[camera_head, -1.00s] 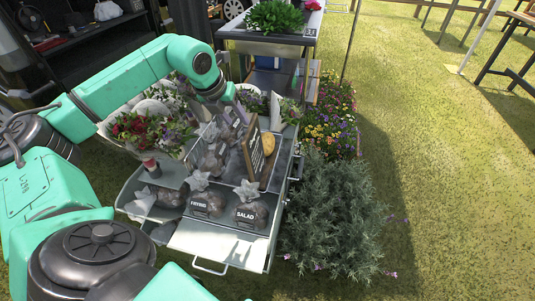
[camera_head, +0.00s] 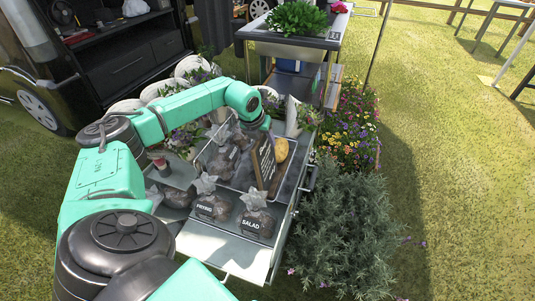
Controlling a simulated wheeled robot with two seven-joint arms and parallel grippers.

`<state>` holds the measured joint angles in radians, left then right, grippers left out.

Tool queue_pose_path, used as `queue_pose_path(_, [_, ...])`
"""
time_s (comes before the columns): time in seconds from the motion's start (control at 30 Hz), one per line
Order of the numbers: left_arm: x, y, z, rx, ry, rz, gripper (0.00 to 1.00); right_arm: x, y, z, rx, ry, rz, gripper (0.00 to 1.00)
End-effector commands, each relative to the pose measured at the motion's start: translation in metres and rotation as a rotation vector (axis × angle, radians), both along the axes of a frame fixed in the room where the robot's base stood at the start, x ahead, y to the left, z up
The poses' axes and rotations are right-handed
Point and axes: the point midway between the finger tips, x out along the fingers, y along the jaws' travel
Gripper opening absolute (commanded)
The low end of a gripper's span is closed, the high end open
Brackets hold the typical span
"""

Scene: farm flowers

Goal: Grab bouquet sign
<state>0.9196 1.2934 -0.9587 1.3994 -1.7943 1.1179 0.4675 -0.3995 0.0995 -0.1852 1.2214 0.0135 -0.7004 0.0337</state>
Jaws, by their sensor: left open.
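The bouquet sign (camera_head: 264,160), a small dark board with a wooden frame and pale writing, stands upright among the goods on the metal cart. Its writing is too small to read. My left arm reaches in over the cart, and my left gripper (camera_head: 243,136) hangs down just left of the sign, close to its upper edge. The gripper is open and looks empty. The fingertips are small and partly lost against the grey goods, so I cannot tell whether they touch the sign. My right gripper is out of view.
Wrapped bags labelled FRYING (camera_head: 212,208) and SALAD (camera_head: 257,222) sit at the cart's front. A yellow potato-like item (camera_head: 281,149) lies right of the sign. A grey-green bush (camera_head: 345,235) stands beside the cart, with open grass (camera_head: 465,170) farther right.

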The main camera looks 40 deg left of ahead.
Motion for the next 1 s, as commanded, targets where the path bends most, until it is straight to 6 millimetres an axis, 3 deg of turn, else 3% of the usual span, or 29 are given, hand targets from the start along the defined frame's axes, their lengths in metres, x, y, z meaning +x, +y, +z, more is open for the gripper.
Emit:
queue_pose_path(0.87, [0.0003,0.0002,-0.0049,-0.001,-0.001,0.001,0.50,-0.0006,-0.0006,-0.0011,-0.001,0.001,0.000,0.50])
queue_pose_path(1.0, [0.0003,0.0001,-0.0049,-0.001,-0.001,0.001,0.00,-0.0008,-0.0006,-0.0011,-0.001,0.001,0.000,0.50])
